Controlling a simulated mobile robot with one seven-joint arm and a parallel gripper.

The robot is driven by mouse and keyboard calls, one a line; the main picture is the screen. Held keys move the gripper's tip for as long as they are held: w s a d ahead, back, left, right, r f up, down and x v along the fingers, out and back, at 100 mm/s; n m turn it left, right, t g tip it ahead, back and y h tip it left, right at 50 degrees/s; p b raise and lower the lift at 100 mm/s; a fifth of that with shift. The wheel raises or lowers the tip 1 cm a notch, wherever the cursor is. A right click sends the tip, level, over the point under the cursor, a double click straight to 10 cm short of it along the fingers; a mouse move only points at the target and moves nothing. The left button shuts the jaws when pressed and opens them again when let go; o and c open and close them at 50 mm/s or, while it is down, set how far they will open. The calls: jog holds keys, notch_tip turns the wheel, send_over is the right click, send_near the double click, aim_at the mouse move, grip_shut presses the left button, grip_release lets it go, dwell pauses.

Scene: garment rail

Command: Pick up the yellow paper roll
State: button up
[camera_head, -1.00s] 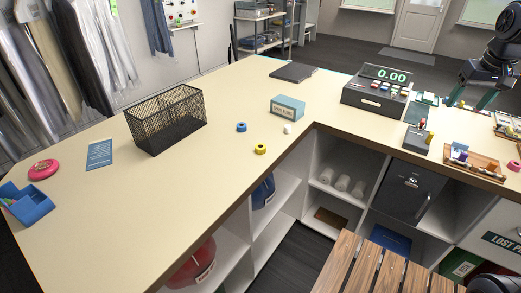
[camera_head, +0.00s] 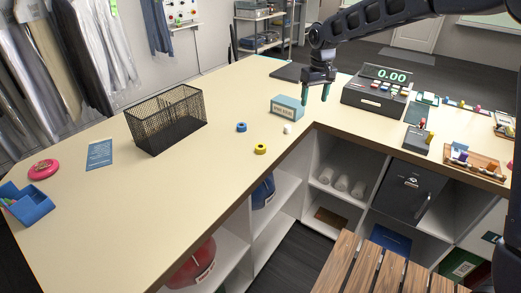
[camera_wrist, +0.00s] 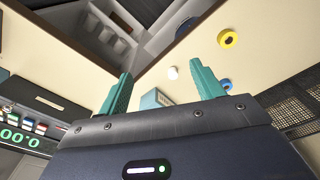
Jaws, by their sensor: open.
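The yellow paper roll (camera_head: 260,149) lies flat on the cream counter (camera_head: 205,178), close to its inner edge. It also shows in the wrist view (camera_wrist: 228,40), beyond and to the right of the fingers. A blue roll (camera_head: 241,127) lies behind it to the left, and a small white roll (camera_head: 287,129) lies behind it to the right. My gripper (camera_head: 316,97) is open and empty, with its teal fingers pointing down. It is in the air near the blue-green box (camera_head: 288,107), above and to the right of the yellow roll.
A black mesh basket (camera_head: 168,121) stands on the counter to the left. A cash register (camera_head: 376,94) and a small card terminal (camera_head: 418,139) stand to the right. Open shelves (camera_head: 283,202) lie below the counter's edge. The counter around the yellow roll is clear.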

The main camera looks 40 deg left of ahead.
jog(key=s+a+f+n, duration=0.1)
jog(key=s+a+f, duration=0.4)
jog(key=a, duration=0.2)
jog(key=s+a+f+n, duration=0.1)
jog(key=s+a+f, duration=0.3)
jog(key=s+a, duration=0.3)
send_over(260, 146)
jog(key=shift+g+h, duration=0.3)
jog(key=f, duration=0.5)
jog(key=shift+d+f, duration=0.25)
jog(key=shift+f, duration=0.15)
jog(key=shift+a+f, duration=0.2)
jog(key=shift+f, duration=2.45)
jog(key=shift+c, duration=0.2)
jog(key=c, duration=1)
